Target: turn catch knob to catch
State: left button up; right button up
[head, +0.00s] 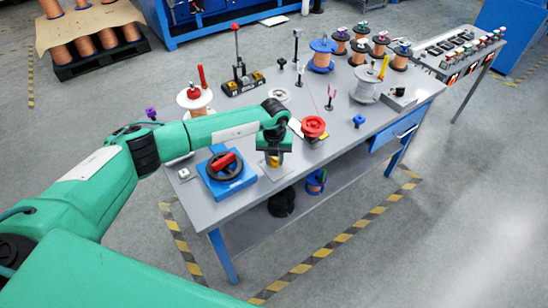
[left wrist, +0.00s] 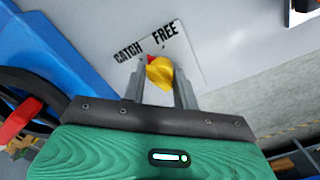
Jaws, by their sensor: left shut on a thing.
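The catch knob is yellow with a red patch and shows between the fingers in the left wrist view (left wrist: 160,73). It sits on a white label plate (left wrist: 190,60) printed CATCH on the left and FREE on the right. The red patch is on the knob's upper left, near the end of the word CATCH. My left gripper (head: 274,162) points down over the knob at the table's near edge and is shut on it. The fingers hide the knob's sides. My right gripper is not in view.
A blue box with a black handwheel and red handle (head: 227,168) stands just left of the gripper. A red knob (head: 313,127) is close on the right. Several spools stand at the back of the grey table (head: 345,145). The table's near edge is close.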

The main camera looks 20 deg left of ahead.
pick_arm(q)
jog(key=shift+w+d+r+n, duration=0.1)
jog(key=shift+r+n, duration=0.05)
jog(key=shift+n, duration=0.15)
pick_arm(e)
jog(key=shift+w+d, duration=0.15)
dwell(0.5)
pick_arm(q)
jog(key=o, duration=0.9)
jog(key=shift+o, duration=0.2)
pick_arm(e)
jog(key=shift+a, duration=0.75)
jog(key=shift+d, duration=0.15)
